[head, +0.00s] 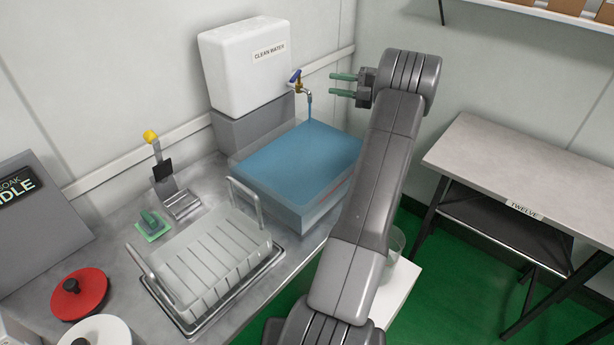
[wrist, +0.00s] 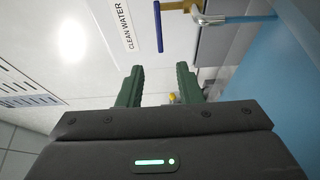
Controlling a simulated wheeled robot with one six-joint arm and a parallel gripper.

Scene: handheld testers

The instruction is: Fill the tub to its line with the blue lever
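The lever also shows in the wrist view (wrist: 158,27), beyond my fingertips. A blue stream of water (head: 309,105) runs from the spout into the tub.
A wire rack with a clear basket (head: 215,258) stands left of the tub. A yellow-knobbed lever stand (head: 165,175), a green block (head: 152,224) and a red lid (head: 80,294) are further left. A side table (head: 520,170) stands at right, with green floor between.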

